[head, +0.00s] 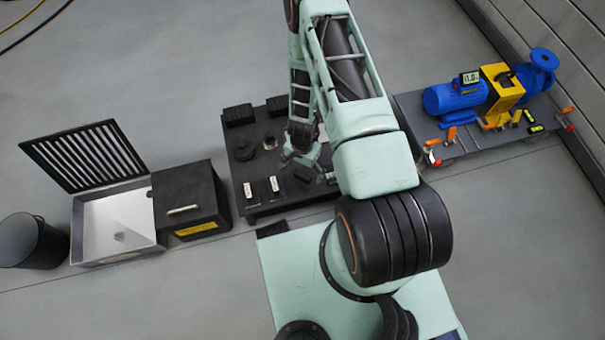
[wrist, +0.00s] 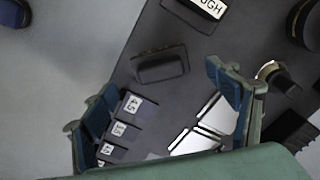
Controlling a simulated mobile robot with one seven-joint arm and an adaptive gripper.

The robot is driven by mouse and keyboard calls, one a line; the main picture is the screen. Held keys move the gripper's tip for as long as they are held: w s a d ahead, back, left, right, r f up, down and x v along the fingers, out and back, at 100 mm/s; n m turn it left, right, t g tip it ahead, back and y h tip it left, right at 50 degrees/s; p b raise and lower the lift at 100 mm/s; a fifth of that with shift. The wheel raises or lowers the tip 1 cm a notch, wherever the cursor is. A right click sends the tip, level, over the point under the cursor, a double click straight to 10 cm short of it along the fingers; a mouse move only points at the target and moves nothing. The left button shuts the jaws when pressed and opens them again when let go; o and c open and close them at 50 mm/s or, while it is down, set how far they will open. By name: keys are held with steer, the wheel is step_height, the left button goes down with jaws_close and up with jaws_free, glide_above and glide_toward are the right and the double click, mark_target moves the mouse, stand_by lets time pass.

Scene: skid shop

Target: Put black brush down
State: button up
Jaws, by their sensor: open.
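A black block that looks like the brush (wrist: 160,66) lies on the dark work table (wrist: 142,32) in the wrist view. In the head view, a dark block (head: 304,177) just below my gripper may be the same brush. My gripper (head: 301,158) is low over the table. In the wrist view, my gripper (wrist: 162,76) is open, with one finger on each side of the block. Both fingers look apart from it. I cannot tell the exact height of the fingertips above the table.
Labelled dark blocks (wrist: 117,131), pale plates (wrist: 205,124) and a round knob (wrist: 280,79) lie close to the fingers. A black box (head: 190,196) and open metal tray (head: 116,222) stand left. A blue pump (head: 458,97) on a cart stands right.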

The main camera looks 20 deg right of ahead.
mark_target(303, 176)
step_height(303, 176, up, 6)
steer(key=p, duration=0.1)
stand_by(0.6)
